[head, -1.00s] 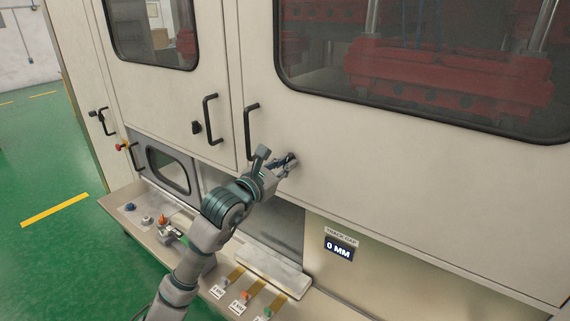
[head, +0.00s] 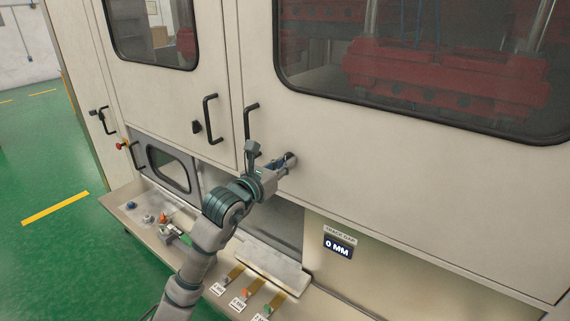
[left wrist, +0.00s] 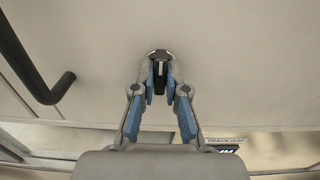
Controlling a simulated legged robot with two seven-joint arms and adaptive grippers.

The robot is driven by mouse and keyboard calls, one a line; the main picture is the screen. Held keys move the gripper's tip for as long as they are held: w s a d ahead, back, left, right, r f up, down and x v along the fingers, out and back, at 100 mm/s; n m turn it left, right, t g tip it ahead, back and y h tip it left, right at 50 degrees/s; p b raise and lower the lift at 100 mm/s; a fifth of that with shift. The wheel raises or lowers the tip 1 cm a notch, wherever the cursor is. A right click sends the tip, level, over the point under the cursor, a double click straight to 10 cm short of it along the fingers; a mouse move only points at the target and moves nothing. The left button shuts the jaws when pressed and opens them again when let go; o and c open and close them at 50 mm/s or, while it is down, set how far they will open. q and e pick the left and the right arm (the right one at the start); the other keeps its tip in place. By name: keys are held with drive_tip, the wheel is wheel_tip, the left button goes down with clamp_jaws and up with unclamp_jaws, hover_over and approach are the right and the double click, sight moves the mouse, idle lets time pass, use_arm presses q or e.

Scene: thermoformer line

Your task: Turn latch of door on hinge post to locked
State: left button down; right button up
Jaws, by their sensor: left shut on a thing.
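The latch (left wrist: 159,74) is a small black knob on a round metal base, set in the cream door (head: 400,190) with the large window. In the left wrist view it stands upright between the fingertips. My left gripper (left wrist: 160,88) is shut on it, one blue-padded finger on each side. In the head view the left gripper (head: 282,165) reaches the door's lower left part and mostly hides the latch. A black bar handle (head: 247,125) is up and left of it; a handle also shows in the left wrist view (left wrist: 45,85). My right gripper is not in view.
The neighbouring door (head: 160,95) has its own black handle (head: 210,120) and a small black latch (head: 196,127). Below are a ledge with small coloured parts, and a display (head: 339,246) reading 0 MM. Green floor lies open at left.

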use_arm(q)
drive_tip(key=shift+f, duration=0.2)
drive_tip(key=c, duration=1.2)
unclamp_jaws()
drive_tip(key=shift+w, duration=0.1)
drive_tip(key=v, duration=1.2)
